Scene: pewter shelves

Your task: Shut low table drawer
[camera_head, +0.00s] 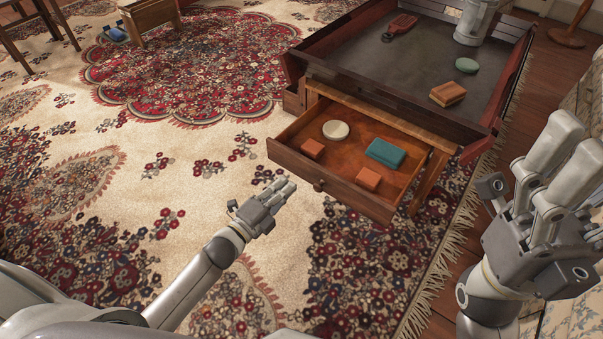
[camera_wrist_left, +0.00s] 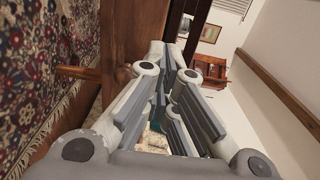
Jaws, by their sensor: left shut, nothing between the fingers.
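The low table (camera_head: 400,57) has a dark top with raised sides. Its drawer (camera_head: 362,200) is pulled out toward me, with a small round knob (camera_head: 319,186) on its front. Inside are a pale round item (camera_head: 336,130), two orange blocks (camera_head: 313,149) (camera_head: 368,179) and a teal block (camera_head: 385,153). My left gripper (camera_head: 281,189) is shut and empty, just left of the knob and in front of the drawer; contact cannot be told. Its fingers (camera_wrist_left: 172,90) also show in the left wrist view. My right gripper (camera_head: 530,185) is open, its fingers spread, right of the drawer.
On the tabletop are a red scoop-like item (camera_head: 401,25), an orange block (camera_head: 447,94), a green oval item (camera_head: 467,65) and a pale cylindrical object (camera_head: 476,22). A patterned rug (camera_head: 130,150) covers the floor, clear left of the drawer. A sofa edge is at right.

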